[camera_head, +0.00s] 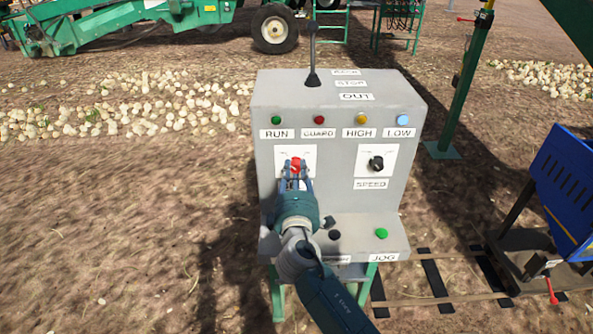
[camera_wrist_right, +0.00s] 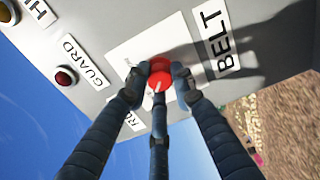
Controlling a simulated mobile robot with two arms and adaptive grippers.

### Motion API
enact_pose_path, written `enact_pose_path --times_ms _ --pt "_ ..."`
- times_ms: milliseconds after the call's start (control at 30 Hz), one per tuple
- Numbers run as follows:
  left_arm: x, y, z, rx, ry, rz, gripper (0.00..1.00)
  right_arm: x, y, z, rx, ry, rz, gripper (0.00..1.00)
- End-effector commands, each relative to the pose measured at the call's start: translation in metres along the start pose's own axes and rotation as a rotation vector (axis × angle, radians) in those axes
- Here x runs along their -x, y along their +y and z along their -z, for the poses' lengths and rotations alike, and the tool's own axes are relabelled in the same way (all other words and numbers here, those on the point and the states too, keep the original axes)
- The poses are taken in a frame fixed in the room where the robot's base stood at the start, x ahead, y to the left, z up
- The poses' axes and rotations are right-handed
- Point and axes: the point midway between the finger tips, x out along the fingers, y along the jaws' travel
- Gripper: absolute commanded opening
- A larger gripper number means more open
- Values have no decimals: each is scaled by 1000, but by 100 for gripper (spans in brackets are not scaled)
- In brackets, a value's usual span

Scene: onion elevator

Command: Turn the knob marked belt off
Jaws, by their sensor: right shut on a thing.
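The red belt knob (camera_head: 296,164) sits on a white plate at the left of the grey control box's front face. My right gripper (camera_head: 295,176) reaches it from below, with its fingers around the knob. In the right wrist view the red knob (camera_wrist_right: 160,72) shows between the fingertips of my right gripper (camera_wrist_right: 161,80), which are shut on it. A white pointer line shows on the knob. The BELT label (camera_wrist_right: 221,38) is beside the plate in that view; the arm hides it in the head view. My left gripper is not in view.
The grey box (camera_head: 335,220) also has a black speed knob (camera_head: 376,163), a row of indicator lamps, a green jog button (camera_head: 381,233) and a tall black lever (camera_head: 313,55) on top. A blue machine (camera_head: 565,185) stands at the right. Bare soil lies to the left.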

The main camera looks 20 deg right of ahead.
Motion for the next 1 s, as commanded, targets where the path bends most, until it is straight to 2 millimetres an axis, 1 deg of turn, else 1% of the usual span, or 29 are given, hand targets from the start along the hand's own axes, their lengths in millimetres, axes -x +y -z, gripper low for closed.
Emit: enact_pose_path --times_ms 33,200,233,300,333,567,667,767,867,1000 --pt "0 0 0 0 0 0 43 0 8 5 -1 11 -14 0" --pt "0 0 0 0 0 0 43 0 7 5 -2 11 -14 0" --pt "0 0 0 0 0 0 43 0 7 5 -2 11 -14 28" --pt "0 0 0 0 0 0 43 0 6 4 -2 11 -12 42" --pt "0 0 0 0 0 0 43 0 6 4 -2 10 -11 43" --pt "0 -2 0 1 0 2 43 0 2 2 -1 6 -5 43" --pt "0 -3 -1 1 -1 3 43 4 1 2 -1 6 -3 43" --pt "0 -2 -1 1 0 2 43 15 0 3 -2 7 -2 43" --pt "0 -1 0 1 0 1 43 34 0 2 -2 6 -2 43" --pt "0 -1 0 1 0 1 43 65 1 3 -2 8 -2 43"
